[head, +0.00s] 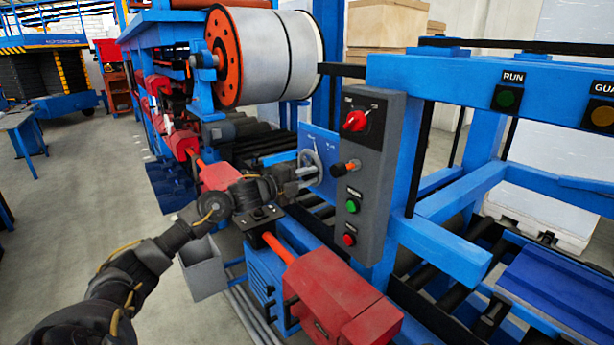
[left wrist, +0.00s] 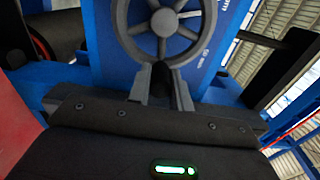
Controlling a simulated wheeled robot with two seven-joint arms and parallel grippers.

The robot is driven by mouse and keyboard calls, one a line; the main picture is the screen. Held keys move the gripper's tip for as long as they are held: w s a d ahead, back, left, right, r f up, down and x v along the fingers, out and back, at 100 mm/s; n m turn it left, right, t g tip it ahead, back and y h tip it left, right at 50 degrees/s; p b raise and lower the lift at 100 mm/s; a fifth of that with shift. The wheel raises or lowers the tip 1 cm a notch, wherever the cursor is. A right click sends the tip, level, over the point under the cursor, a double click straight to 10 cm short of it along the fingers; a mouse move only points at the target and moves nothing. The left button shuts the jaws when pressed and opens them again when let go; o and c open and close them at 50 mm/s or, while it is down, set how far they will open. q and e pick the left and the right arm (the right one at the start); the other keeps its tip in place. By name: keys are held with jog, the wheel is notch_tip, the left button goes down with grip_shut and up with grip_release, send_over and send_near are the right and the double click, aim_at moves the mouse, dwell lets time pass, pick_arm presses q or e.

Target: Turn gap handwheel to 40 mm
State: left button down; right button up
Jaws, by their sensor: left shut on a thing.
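The gap handwheel (head: 312,160) is a grey spoked wheel on a blue plate (head: 322,141) beside the control box. In the left wrist view the handwheel (left wrist: 164,22) fills the top middle, with its hub and several spokes visible. Small print shows on the blue plate (left wrist: 210,40), but I cannot read the setting. My right gripper is out of view.
The grey control box (head: 368,178) with a red knob (head: 355,121), an orange-tipped part (head: 352,166) and green and red buttons stands just right of the wheel. A large white roll (head: 265,55) sits above. Red units (head: 345,310) and a grey bin (head: 203,267) lie below.

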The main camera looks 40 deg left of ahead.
pick_arm(q)
jog(key=shift+a+r+n+p, duration=0.15)
jog(key=shift+r+n+p, duration=0.25)
jog(key=shift+r+n, duration=0.25)
jog(key=shift+n, duration=0.25)
jog(key=c, duration=1.3)
grip_release()
jog(key=shift+f, duration=0.15)
jog(key=shift+f, duration=0.1)
jog(key=shift+s+f, duration=0.1)
jog(key=shift+s, duration=0.1)
jog(key=shift+b+v, duration=2.4)
jog(key=shift+v, duration=2.8)
